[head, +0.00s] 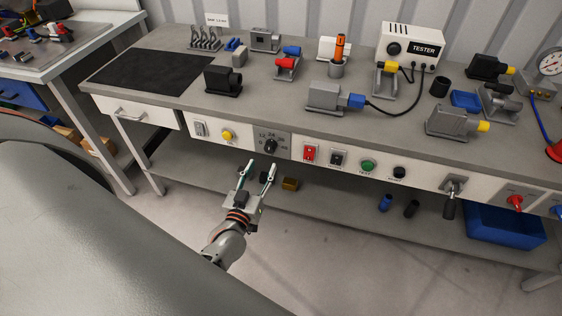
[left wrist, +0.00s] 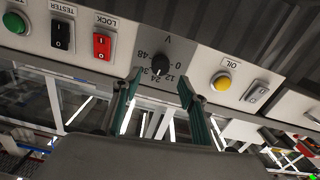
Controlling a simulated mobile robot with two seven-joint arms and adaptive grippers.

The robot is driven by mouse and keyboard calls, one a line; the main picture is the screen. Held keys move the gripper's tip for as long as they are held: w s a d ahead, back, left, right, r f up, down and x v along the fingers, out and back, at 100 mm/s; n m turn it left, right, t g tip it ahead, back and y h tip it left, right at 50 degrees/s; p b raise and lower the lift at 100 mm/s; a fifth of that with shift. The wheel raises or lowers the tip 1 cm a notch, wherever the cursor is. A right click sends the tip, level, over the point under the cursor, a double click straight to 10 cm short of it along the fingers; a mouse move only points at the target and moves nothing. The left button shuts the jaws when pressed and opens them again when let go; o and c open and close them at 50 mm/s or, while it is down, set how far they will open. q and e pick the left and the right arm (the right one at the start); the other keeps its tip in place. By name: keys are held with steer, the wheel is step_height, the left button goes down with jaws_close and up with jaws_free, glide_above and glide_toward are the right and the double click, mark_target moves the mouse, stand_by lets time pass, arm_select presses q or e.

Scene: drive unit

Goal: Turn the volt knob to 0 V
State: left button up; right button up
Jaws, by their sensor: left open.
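The volt knob (head: 270,146) is a black dial on a grey plate in the bench's front panel, with numbers around it. In the left wrist view the knob (left wrist: 162,70) appears with the scale upside down. A small white mark on it seems to face the 24 to 36 side, not the 0; the exact setting is hard to read. My left gripper (head: 261,168) is open and empty, just in front of and below the knob. In the left wrist view its fingers (left wrist: 160,88) stand on either side of the knob, apparently not touching it. My right gripper is not visible.
A yellow OIL button (head: 228,135) and a red LOCK switch (head: 309,153) flank the knob plate. A drawer handle (head: 131,112) sticks out at the left. The bench top holds several fixtures and a tester (head: 410,45). A lower shelf (head: 330,200) runs below the panel.

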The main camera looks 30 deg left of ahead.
mark_target(269, 151)
arm_select(q)
steer(key=x, duration=0.8)
steer(key=shift+a+b, duration=0.1)
steer(key=shift+b, duration=0.2)
steer(key=c, duration=1.1)
